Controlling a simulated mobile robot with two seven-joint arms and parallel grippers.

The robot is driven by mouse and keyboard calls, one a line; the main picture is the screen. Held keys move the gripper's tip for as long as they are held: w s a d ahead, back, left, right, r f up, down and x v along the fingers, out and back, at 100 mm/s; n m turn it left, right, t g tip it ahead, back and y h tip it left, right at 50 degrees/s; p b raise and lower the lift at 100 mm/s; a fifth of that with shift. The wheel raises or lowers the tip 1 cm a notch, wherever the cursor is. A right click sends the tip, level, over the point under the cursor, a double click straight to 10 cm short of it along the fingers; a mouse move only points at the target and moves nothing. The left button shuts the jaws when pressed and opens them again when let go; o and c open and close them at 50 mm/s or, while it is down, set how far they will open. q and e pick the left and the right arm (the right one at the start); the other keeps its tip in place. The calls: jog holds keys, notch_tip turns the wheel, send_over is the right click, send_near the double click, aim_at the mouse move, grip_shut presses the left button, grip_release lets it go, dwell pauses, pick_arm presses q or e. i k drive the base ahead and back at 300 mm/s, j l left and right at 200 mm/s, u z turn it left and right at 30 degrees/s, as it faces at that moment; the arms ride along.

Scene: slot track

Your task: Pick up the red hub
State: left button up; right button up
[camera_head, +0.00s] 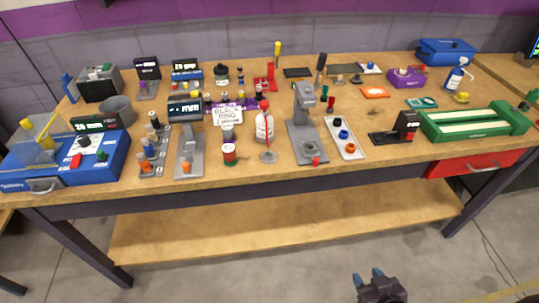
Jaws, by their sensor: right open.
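Several small red parts stand on the wooden workbench (215,172), and I cannot tell for sure which is the red hub. One small red piece (315,161) is at the front foot of a grey press (307,125). A red upright piece (331,104) is at the far end of a white tray (349,153). My right gripper (368,276) shows at the bottom, with blue fingertips spread apart and nothing between them. It is low in front of the bench, well away from these parts. My left gripper is not in view.
A bottle with a red tube (264,125) and a dark red-and-green can (229,153) stand left of the press. A green case (478,122) is at right, a blue case (62,160) at left. A lower shelf (285,226) runs beneath.

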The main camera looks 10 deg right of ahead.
aim_at(331, 100)
jog(key=l+u, duration=0.4)
jog(key=l, duration=0.95)
